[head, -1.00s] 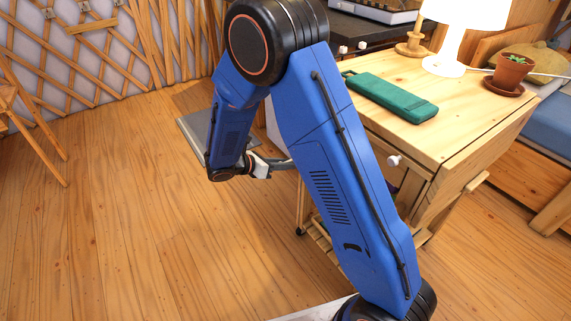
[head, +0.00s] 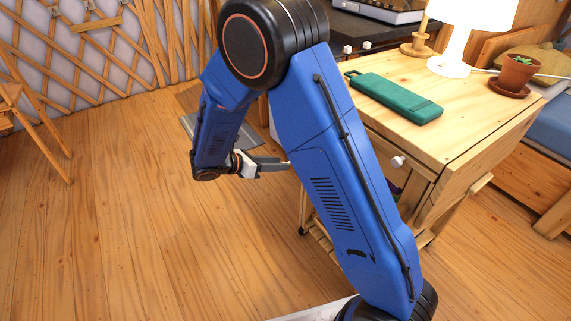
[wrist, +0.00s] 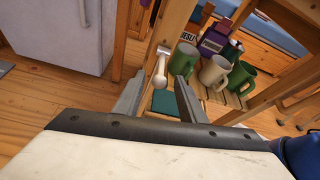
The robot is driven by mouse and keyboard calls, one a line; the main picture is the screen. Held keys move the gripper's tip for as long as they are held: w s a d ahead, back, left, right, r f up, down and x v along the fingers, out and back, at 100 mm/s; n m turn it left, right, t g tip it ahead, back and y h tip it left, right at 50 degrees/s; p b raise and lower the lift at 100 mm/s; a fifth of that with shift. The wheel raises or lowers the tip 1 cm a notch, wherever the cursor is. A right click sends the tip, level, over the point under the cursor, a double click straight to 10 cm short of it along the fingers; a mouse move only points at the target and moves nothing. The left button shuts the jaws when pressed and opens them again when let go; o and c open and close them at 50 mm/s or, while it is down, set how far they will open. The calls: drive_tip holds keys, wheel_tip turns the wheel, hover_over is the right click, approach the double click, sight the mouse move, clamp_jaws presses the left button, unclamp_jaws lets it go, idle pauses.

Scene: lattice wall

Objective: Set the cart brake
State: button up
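The wooden cart (head: 447,155) stands right of my arm, with a drawer knob (head: 398,162) on its front and a caster (head: 301,231) at its near left leg. My gripper (head: 284,164) points right toward the cart's left side; my upper arm hides part of the cart. In the wrist view, a white lever-like part with a rounded end (wrist: 159,70) is by the cart's wooden post (wrist: 174,25). My gripper (wrist: 160,98) is open there, its fingers on either side of this part in the picture. Contact cannot be told.
The cart top carries a teal case (head: 395,97), a lamp (head: 455,45) and a potted plant (head: 514,75). Several mugs (wrist: 215,72) and food boxes (wrist: 214,38) stand on its lower shelf. A white cabinet (wrist: 62,35) is at left.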

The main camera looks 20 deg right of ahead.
drive_tip(key=v, duration=1.2)
